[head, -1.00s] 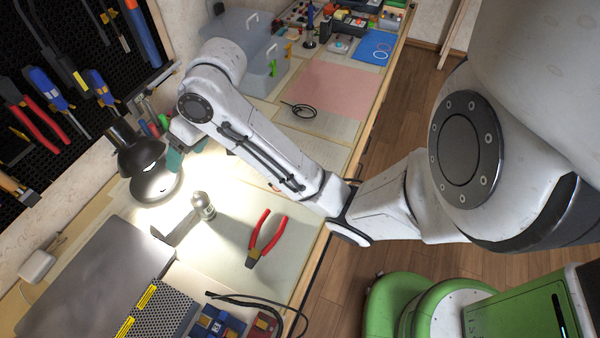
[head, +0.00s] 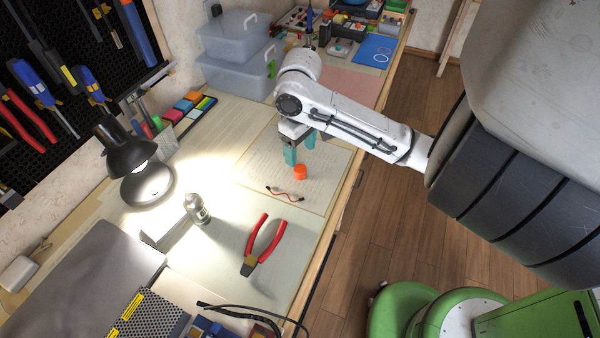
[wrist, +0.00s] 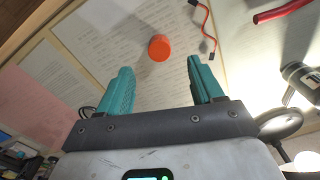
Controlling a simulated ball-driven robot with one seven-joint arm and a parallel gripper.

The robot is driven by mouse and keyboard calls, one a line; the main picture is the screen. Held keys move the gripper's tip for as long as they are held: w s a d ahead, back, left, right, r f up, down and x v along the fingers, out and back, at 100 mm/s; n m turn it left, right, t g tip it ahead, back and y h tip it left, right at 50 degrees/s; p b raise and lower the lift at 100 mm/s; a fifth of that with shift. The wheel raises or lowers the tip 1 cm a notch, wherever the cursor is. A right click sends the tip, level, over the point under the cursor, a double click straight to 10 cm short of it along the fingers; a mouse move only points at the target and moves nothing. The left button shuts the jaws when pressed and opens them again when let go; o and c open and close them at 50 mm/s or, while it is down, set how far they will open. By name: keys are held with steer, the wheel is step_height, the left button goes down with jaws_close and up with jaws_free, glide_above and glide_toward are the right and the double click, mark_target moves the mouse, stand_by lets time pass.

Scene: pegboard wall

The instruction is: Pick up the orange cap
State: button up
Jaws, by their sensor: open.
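The orange cap (head: 300,172) stands on printed paper on the workbench. In the wrist view the orange cap (wrist: 159,48) lies ahead of and between the two teal fingers, apart from both. My gripper (head: 300,150) is open and empty, its teal fingers pointing down just behind the cap in the head view. The open fingers also show in the wrist view (wrist: 160,82).
A red-and-black wire (head: 285,194) lies close to the cap. Clear bins (head: 232,75) are at the back.

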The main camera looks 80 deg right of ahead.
mark_target(299, 168)
steer(key=shift+w+d+f, duration=0.1)
steer(key=shift+f, duration=1.65)
steer(key=shift+w+d+f, duration=0.1)
steer(key=shift+f, duration=1.65)
steer(key=c, duration=1.2)
steer(key=shift+r, duration=0.1)
